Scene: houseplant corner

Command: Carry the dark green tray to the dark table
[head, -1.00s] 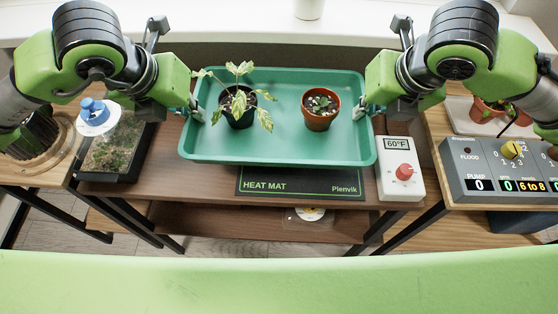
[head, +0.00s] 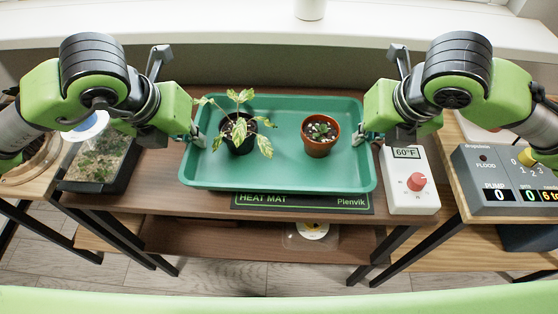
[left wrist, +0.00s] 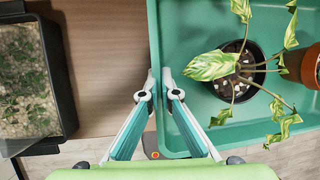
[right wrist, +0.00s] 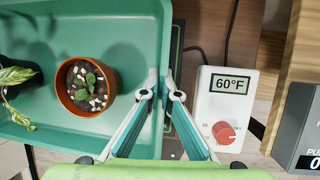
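The green tray (head: 275,184) lies level over the brown table (head: 160,200) in the middle of the head view. It carries a leafy variegated plant in a black pot (head: 238,140) and a small plant in a terracotta pot (head: 320,147), both upright. My left gripper (head: 197,138) is shut on the tray's left wall; the wall shows between its fingers in the left wrist view (left wrist: 159,85). My right gripper (head: 361,138) is shut on the right wall, also seen in the right wrist view (right wrist: 163,85). Whether the tray's underside touches anything is hidden.
A black heat mat (head: 350,202) shows under the tray's front edge. A white thermostat (head: 408,185) reading 60°F stands close on the right. A terrarium (head: 97,165) is at left. A grey pump control box (head: 500,185) sits on the lighter right-hand table (head: 465,230).

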